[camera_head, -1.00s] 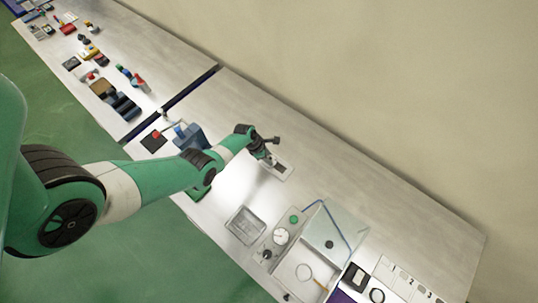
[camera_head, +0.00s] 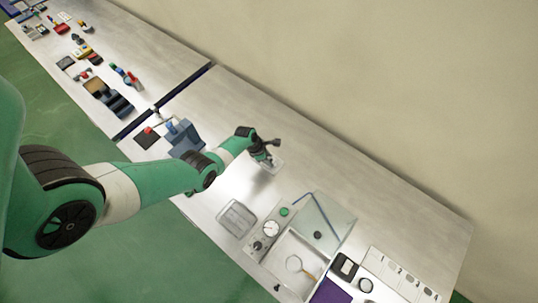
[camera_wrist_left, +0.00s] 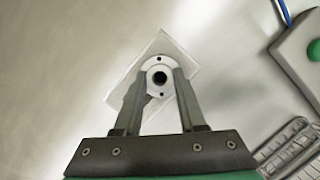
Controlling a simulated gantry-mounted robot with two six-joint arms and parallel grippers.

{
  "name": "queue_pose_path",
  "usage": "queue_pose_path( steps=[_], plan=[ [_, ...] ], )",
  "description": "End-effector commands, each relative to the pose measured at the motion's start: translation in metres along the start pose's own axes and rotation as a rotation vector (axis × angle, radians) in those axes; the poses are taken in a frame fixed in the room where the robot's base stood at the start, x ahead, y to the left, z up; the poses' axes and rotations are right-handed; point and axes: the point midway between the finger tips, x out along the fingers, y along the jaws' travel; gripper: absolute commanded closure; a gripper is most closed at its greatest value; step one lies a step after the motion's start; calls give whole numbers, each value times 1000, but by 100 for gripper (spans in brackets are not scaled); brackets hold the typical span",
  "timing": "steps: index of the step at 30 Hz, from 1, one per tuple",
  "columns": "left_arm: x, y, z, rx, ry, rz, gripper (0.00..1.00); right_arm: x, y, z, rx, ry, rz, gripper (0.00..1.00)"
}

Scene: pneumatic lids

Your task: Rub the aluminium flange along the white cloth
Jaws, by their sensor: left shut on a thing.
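The aluminium flange (camera_wrist_left: 158,64) is a round grey disc with a dark centre hole and small bolt holes. It sits between the fingertips of my left gripper (camera_wrist_left: 160,82), which is shut on it. The white cloth (camera_wrist_left: 178,50) is a pale square lying under the flange in the left wrist view. In the head view the left gripper (camera_head: 265,155) is over the cloth (camera_head: 273,168), mostly hiding the flange. I cannot tell whether the flange touches the cloth. My right gripper is not in view.
A wire basket (camera_head: 237,218) and a control panel with a gauge and green button (camera_head: 284,212) stand nearer the front, beside a clear-lidded box (camera_head: 322,222). A blue fixture (camera_head: 187,138) is to the left. The table behind the gripper is clear.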

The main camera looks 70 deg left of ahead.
Motion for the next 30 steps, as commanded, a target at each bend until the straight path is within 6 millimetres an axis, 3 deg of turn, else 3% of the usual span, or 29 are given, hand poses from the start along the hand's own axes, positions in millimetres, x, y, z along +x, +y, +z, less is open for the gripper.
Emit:
queue_pose_path(
  steps=[6,10,30],
  plan=[
    [-7,-2,-2,-6,13,8,100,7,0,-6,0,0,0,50],
    [-16,1,20,15,-33,-23,100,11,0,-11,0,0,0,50],
    [-47,0,32,18,-33,-24,100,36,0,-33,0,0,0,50]
  ],
)
